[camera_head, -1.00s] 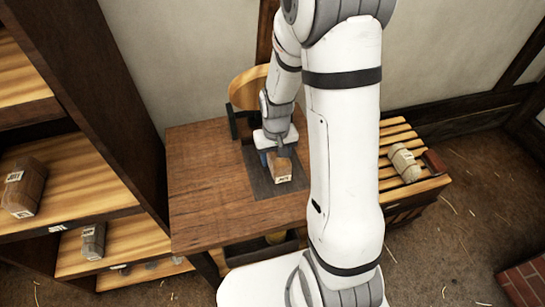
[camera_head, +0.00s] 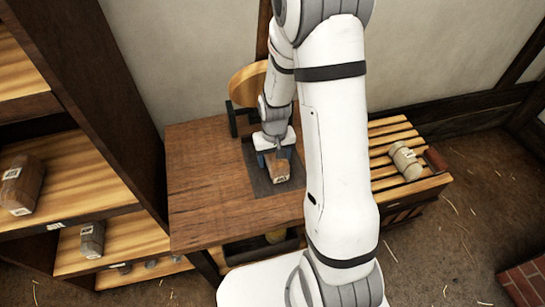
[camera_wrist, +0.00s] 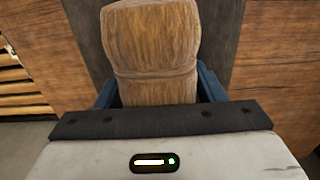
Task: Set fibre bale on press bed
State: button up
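The fibre bale (camera_head: 281,169), a brown, bound block with a pale label, is between the fingers of my gripper (camera_head: 275,159). It is over a dark square plate (camera_head: 261,184) set on the wooden table, possibly the press bed; whether it rests on it is hard to tell. In the wrist view the bale (camera_wrist: 155,50) points away from the palm, with the dark plate (camera_wrist: 90,35) behind it. The blue fingers (camera_wrist: 158,92) flank the bale closely on both sides. Whether they press on it cannot be told.
A wooden wheel (camera_head: 247,84) stands behind the plate. The brown table top (camera_head: 200,180) is clear at left. A slatted bench (camera_head: 395,135) at right carries a pale labelled bundle (camera_head: 404,160). Shelves at left hold a brown bale (camera_head: 22,185) and a grey one (camera_head: 92,239).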

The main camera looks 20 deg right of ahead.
jog(key=shift+o, duration=0.7)
notch_tip(320, 180, up, 12)
jog(key=p, duration=0.2)
jog(key=s+r+t, duration=0.2)
jog(key=s+r, duration=1)
jog(key=s, duration=0.3)
jog(key=shift+s+a+r, duration=0.2)
jog(key=shift+a+r, duration=0.05)
jog(key=shift+r, duration=0.1)
